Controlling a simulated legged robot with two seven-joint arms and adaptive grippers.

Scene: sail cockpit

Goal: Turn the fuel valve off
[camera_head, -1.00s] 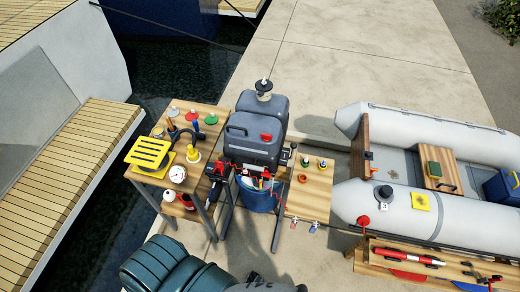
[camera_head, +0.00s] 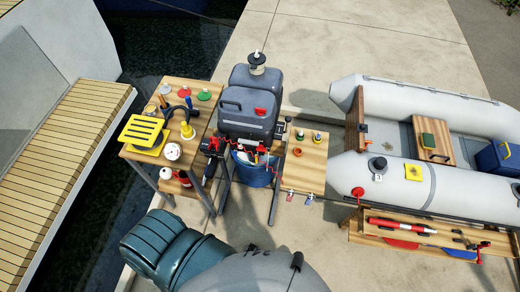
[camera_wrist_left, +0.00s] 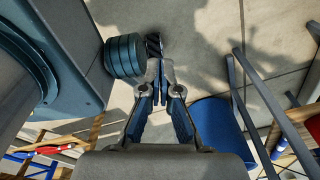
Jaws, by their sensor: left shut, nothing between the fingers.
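A dark grey fuel tank (camera_head: 243,128) with a red cap stands on a stand in the middle of the head view. Small red fittings (camera_head: 262,149) sit along its lower front edge. They are too small to tell which one is the fuel valve or how its handle is turned. My left gripper (camera_wrist_left: 160,85) shows in the wrist view, shut and empty, apart from the things around it. It points over the paved ground. It does not show in the head view. My right gripper is not in view.
A blue bucket (camera_head: 257,176) stands under the tank; it seems to show in the wrist view too (camera_wrist_left: 215,122). A wooden table (camera_head: 200,92) with tools is at left, a small wooden shelf (camera_head: 307,180) at right. A grey inflatable boat (camera_head: 440,110) lies further right.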

